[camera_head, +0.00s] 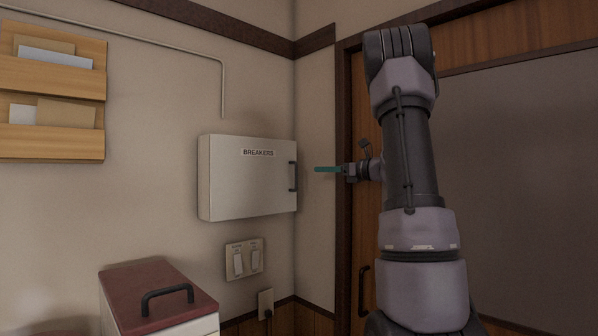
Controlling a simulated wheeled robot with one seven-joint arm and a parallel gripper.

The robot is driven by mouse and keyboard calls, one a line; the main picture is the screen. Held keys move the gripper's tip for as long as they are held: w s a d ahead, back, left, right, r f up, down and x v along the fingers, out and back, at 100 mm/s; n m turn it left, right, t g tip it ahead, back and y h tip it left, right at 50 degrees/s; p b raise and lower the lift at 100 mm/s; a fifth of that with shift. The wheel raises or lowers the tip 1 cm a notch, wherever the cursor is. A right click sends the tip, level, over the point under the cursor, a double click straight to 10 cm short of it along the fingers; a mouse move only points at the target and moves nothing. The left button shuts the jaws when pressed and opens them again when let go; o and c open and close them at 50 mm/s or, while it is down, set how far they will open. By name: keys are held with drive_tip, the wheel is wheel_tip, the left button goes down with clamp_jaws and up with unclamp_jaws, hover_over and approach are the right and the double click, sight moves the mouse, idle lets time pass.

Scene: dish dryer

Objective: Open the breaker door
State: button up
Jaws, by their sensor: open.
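The breaker box (240,185) is a white box on the wall left of the room's corner, labelled "BREAKERS". Its front door looks closed. A dark vertical handle (293,176) sits at the door's right edge. My gripper (318,169) has teal fingers and points left toward the handle. In the picture it is a little to the right of the handle, with a visible gap and nothing held. The fingers overlap in this side view, so the opening between them is hidden.
Below the box are a switch plate (244,260) and an outlet (265,303) with a plug. A red-lidded bin (158,292) with a black handle stands at the lower left. A wooden letter rack (52,85) hangs at the upper left. A wood-framed door (362,230) is behind my arm.

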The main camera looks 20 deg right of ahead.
drive_tip(key=x, duration=1)
drive_tip(key=shift+w+a, duration=0.2)
drive_tip(key=shift+a, duration=0.05)
clamp_jaws()
drive_tip(key=shift+r, duration=0.1)
idle(0.9)
